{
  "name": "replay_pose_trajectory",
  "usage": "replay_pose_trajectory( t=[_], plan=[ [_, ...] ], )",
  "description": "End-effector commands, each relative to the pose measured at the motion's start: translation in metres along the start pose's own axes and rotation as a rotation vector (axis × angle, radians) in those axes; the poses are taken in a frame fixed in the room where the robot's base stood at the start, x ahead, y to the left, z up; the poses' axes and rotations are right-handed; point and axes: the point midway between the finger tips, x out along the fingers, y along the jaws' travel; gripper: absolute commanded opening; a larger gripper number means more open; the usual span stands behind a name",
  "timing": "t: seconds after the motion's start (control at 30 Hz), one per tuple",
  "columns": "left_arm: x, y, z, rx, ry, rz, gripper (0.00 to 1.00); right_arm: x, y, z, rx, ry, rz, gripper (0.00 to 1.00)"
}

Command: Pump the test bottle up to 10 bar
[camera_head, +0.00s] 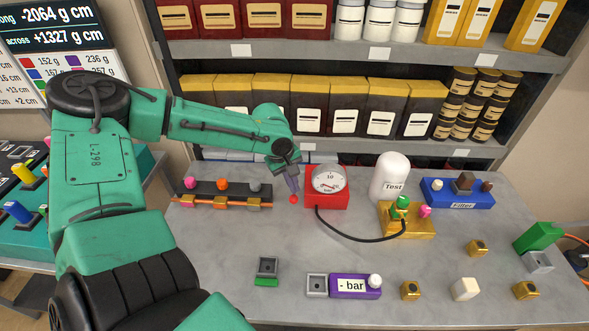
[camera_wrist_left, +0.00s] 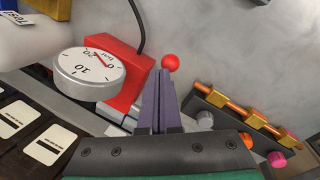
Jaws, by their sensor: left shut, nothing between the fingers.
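The white test bottle (camera_head: 391,176), labelled "Test", stands upright on a gold block (camera_head: 415,222) with a green knob (camera_head: 401,203) and a pink knob (camera_head: 425,211). A red box (camera_head: 327,202) carries a round white gauge (camera_head: 329,179); its red needle's value is too small to read surely. The gauge shows larger in the left wrist view (camera_wrist_left: 88,72). My left gripper (camera_head: 293,190) is shut and empty, left of the red box. A red ball (camera_head: 293,199) is just past its fingertips, also in the left wrist view (camera_wrist_left: 170,62); contact is unclear. My right gripper is out of view.
A black hose (camera_head: 350,236) runs from the red box to the gold block. A rail with coloured knobs (camera_head: 222,194) lies at left. A blue filter block (camera_head: 457,193) is at right. A purple "- bar" block (camera_head: 352,286) and loose parts lie in front. Shelves (camera_head: 350,150) stand behind.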

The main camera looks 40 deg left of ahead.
Motion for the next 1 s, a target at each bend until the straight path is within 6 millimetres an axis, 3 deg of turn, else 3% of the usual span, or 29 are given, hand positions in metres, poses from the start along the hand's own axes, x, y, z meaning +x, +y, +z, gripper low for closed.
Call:
replay_pose_trajectory(
  t=[1.0],
  plan=[
    [0.0087, -0.0062, 0.0059, 0.000, 0.001, 0.001, 0.00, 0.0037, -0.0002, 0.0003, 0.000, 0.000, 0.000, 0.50]
  ],
)
